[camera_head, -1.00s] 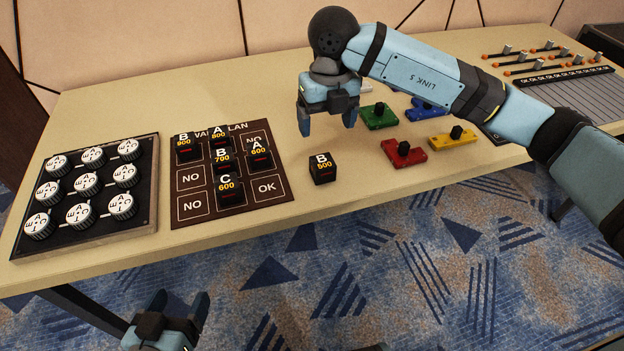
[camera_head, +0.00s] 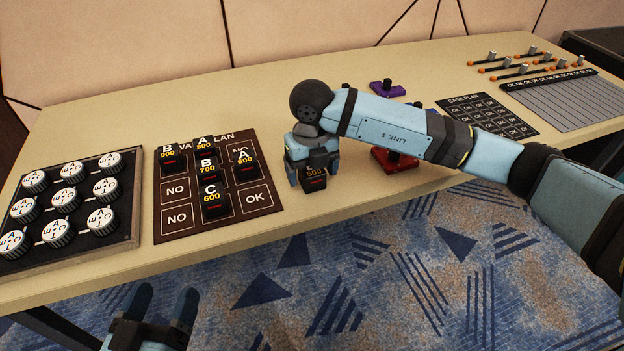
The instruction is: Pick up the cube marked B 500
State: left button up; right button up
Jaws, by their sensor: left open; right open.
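The black cube marked 500 (camera_head: 314,183) in yellow sits on the table, right of the brown plan board. Its letter is hidden now by my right gripper; it read B in the earlier frame. My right gripper (camera_head: 314,180) is open, with its fingers down around or just in front of the cube; I cannot tell whether they touch it. My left gripper (camera_head: 160,299) is open and empty, low in front of the table's front edge, over the carpet.
The plan board (camera_head: 177,219) holds several black cubes marked with letters and numbers. A dial panel (camera_head: 128,235) is at the left. A red piece (camera_head: 383,161) and a purple piece (camera_head: 388,88) lie near my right arm. The cash plan sheet (camera_head: 473,98) is at the right.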

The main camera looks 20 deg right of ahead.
jog(key=shift+f, duration=0.9)
jog(key=c, duration=1)
jog(key=shift+c, duration=0.2)
jog(key=shift+r, duration=0.2)
